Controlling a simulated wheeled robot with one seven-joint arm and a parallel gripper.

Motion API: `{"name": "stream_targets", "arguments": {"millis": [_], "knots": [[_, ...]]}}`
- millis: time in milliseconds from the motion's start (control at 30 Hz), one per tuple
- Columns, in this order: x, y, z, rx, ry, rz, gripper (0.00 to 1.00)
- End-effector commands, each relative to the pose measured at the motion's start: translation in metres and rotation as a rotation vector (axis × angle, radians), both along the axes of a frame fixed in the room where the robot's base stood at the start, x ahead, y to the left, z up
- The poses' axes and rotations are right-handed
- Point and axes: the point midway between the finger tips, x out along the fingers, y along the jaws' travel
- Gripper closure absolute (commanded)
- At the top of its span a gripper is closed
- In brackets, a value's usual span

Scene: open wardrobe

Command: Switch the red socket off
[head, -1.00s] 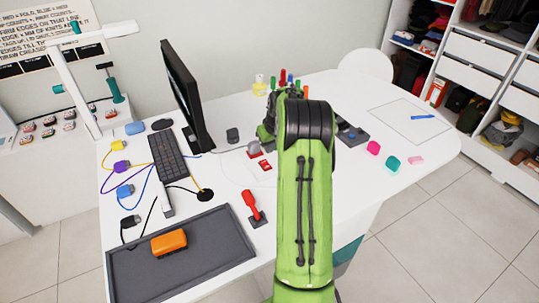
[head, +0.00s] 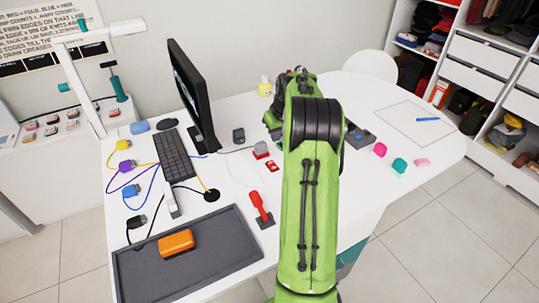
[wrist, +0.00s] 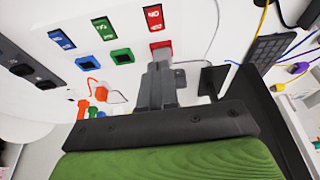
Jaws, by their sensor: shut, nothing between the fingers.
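The red socket (wrist: 161,45) is at the top middle of the wrist view, with a grey plug-like piece (wrist: 163,54) on it and a red label card (wrist: 154,17) beyond. In the head view the red socket (head: 262,156) sits on the white desk left of my arm, its label card (head: 272,166) just below. My gripper (wrist: 157,70) is shut and empty, its fingertips at the red socket's near side. I cannot tell whether they touch it. The switch state is not clear.
A green socket (wrist: 121,56) and a blue socket (wrist: 87,63) stand left of the red one. A thin cable runs to its right. The monitor (head: 190,95), red-handled tool (head: 260,207) and grey tray (head: 190,260) stand left of my arm.

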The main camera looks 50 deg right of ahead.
Motion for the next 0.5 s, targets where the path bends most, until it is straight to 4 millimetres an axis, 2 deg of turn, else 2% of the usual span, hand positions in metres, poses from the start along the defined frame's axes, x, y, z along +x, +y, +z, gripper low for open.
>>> {"name": "stream_targets", "arguments": {"millis": [167,500], "knots": [[0.002,-0.001,-0.01,0.002,0.003,-0.002,1.0],[0.025,-0.008,-0.078,0.002,0.003,-0.002,1.0]]}}
